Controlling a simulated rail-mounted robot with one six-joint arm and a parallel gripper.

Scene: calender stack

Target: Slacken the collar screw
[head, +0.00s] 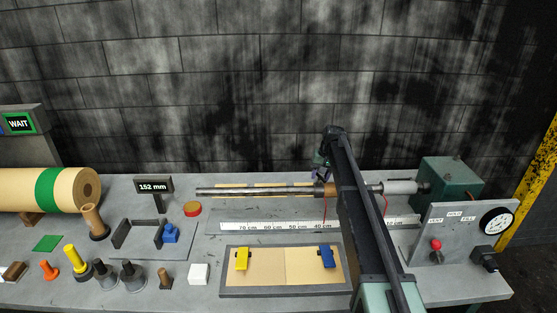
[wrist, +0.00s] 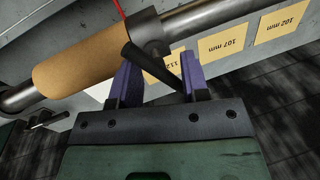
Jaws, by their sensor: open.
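The collar (wrist: 147,27) is a dark grey ring on the steel shaft (wrist: 198,16), beside a tan core (wrist: 95,50). The collar screw (wrist: 150,62) shows in the wrist view as a black rod with a thicker end, sticking out from the collar toward me. My gripper (wrist: 156,66) is open, with one purple finger on each side of the screw. Contact between fingers and screw cannot be told. In the head view my gripper (head: 321,171) is small and dark beside the shaft (head: 255,191), and my arm hides part of the shaft.
Tan cards, one marked 107 mm (wrist: 225,42), lie behind the shaft. A ruler (head: 280,226) and a shallow tray (head: 285,292) with yellow and blue clips lie in front. A display (head: 153,186) reads 152 mm. A lever panel (head: 460,235) stands at right.

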